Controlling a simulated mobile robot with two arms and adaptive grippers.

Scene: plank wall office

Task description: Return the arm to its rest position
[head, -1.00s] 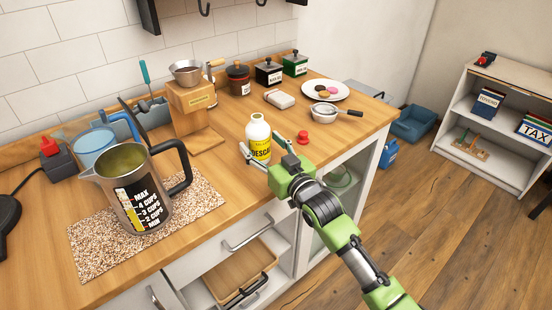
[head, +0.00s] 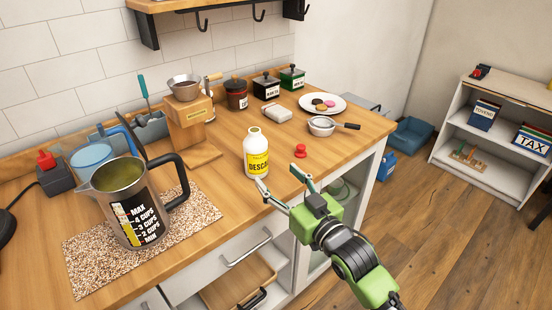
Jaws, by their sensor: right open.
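My right gripper (head: 284,194) is open and empty, at the front edge of the wooden counter (head: 225,168). Its green arm comes in from the lower right. A white bottle with a yellow label (head: 256,153) stands upright and uncapped on the counter, just beyond the fingertips and not between them. A red cap (head: 300,151) lies on the counter to the right of the bottle. My left gripper is not in the picture.
A metal jug (head: 130,205) stands on a speckled mat (head: 85,262) at left. A wooden pour-over stand (head: 187,122), canisters, a plate of cookies (head: 322,103) and a small strainer bowl (head: 321,126) are farther back. A drawer (head: 240,283) stands open below.

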